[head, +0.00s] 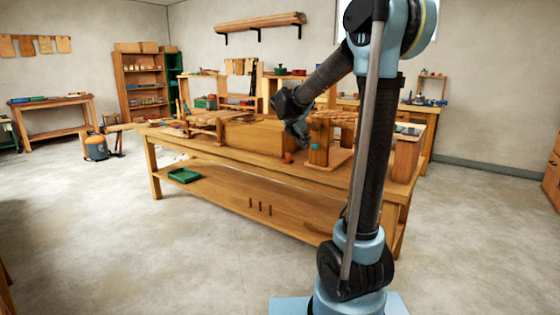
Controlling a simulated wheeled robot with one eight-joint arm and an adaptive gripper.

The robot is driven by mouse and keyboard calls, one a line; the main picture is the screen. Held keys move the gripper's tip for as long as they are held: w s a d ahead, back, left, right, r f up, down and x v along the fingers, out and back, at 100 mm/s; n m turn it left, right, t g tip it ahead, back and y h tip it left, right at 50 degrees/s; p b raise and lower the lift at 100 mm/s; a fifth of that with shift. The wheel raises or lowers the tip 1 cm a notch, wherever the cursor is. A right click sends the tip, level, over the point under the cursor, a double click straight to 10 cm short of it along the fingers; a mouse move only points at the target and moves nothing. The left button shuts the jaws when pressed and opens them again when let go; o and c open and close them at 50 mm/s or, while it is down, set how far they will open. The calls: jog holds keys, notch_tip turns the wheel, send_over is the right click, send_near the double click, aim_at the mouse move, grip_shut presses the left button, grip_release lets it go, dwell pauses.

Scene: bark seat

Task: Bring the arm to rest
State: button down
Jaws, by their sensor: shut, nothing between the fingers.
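My arm rises from its base in the right half of the head view, bends at the top and reaches down to the left over the workbench. My gripper (302,132) hangs at the arm's end, pointing down above the wooden workbench (225,162). It is shut and holds nothing. It is close to a wooden box (256,137) on the bench and to a wooden stand (319,150) on its right. I cannot tell whether the fingertips touch anything. My own arm hides part of the bench's right end.
A green tray (184,175) lies on the bench's lower shelf. A wooden frame (215,122) stands on the bench's left part. A shelf unit (145,85) and a side table (52,101) stand further back. The front floor is clear.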

jog(key=s+d+f+m+g+y, duration=0.1)
jog(key=s+d+f+m, duration=0.2)
jog(key=s+m, duration=0.55)
jog(key=s+d+f+m+g+y, duration=0.1)
jog(key=s+d+f+m+g, duration=0.2)
jog(key=s, duration=1.1)
jog(key=s+f+m+y, duration=0.1)
jog(key=s+f+m, duration=0.5)
jog(key=s, duration=0.3)
jog(key=s+a+f+m+y, duration=0.1)
jog(key=s+f+m+y, duration=0.1)
jog(key=s+f+m, duration=0.4)
jog(key=s+m, duration=0.2)
jog(key=s, duration=0.2)
jog(key=shift+a+f, duration=0.2)
jog(key=shift+a, duration=0.1)
jog(key=shift+w+m, duration=0.1)
jog(key=shift+m, duration=0.15)
jog(key=shift+w+f, duration=0.2)
jog(key=shift+w, duration=0.15)
